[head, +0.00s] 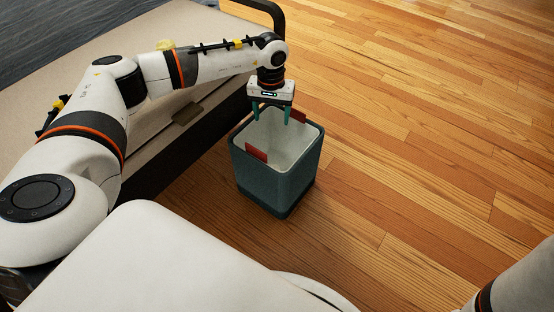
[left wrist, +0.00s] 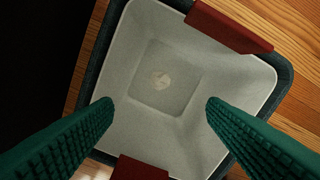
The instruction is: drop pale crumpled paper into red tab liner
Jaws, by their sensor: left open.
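A dark green-grey bin (head: 275,178) stands on the wood floor with a pale liner (head: 290,140) inside. Two red tabs fold over its rim, a near one (head: 257,152) and a far one (head: 299,115). My left gripper (head: 271,114) is open and empty above the bin mouth, its green fingers pointing down. In the left wrist view, a small pale crumpled piece of paper (left wrist: 160,79) lies on the liner floor (left wrist: 180,105), between and below the spread fingers. In the head view the paper inside the bin cannot be made out. My right gripper is out of view.
A low beige bed or bench (head: 60,70) with a dark side runs along the left, close to the bin. A small yellowish lump (head: 165,45) shows on it behind my left arm. A dark curved rail (head: 272,10) stands at its far end. The floor to the right is clear.

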